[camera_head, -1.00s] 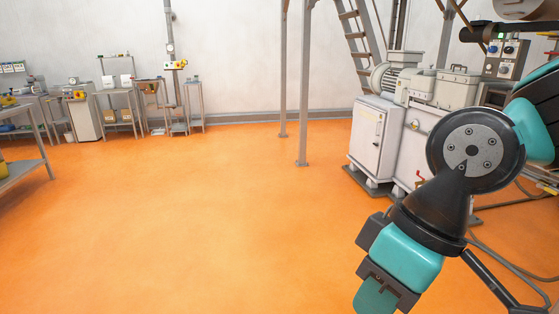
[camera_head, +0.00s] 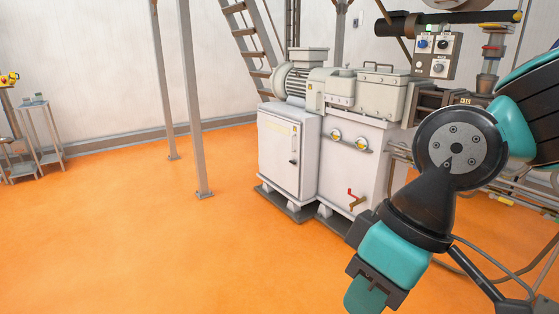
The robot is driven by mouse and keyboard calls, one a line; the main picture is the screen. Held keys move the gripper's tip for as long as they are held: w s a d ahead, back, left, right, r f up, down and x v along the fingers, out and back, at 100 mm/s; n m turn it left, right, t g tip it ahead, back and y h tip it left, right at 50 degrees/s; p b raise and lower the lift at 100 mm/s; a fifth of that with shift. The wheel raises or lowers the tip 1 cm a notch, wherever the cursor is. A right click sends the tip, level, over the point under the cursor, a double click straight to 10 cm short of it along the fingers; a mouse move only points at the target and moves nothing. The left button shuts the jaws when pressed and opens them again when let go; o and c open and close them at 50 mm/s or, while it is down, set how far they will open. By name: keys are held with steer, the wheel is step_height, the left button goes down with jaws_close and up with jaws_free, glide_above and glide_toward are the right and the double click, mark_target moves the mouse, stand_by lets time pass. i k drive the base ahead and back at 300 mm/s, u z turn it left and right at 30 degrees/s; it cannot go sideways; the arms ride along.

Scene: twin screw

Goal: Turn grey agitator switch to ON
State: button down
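A grey control box (camera_head: 437,53) with several round switches and buttons and a lit green lamp shows at the upper right. It has a grey round knob (camera_head: 438,68) at the lower right. The labels are too small to read, so I cannot tell which one is the agitator switch or how it is set. My arm comes in from the right, and its end (camera_head: 378,270), black and teal, points down at the lower right. It is well below the box and apart from it. Its fingers cannot be made out clearly.
A white machine cabinet (camera_head: 288,150) with a grey motor (camera_head: 300,77) stands left of the box. A red-handled valve (camera_head: 356,200) sits low on it. Posts (camera_head: 190,110) and stairs (camera_head: 250,45) stand further left. Hoses lie at the lower right. The orange floor (camera_head: 130,240) is clear.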

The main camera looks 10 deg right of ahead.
mark_target(438, 68)
steer(key=z, duration=0.65)
steer(key=i, duration=1.1)
steer(key=u, duration=0.5)
steer(key=i, duration=3.25)
steer(key=z, duration=3.2)
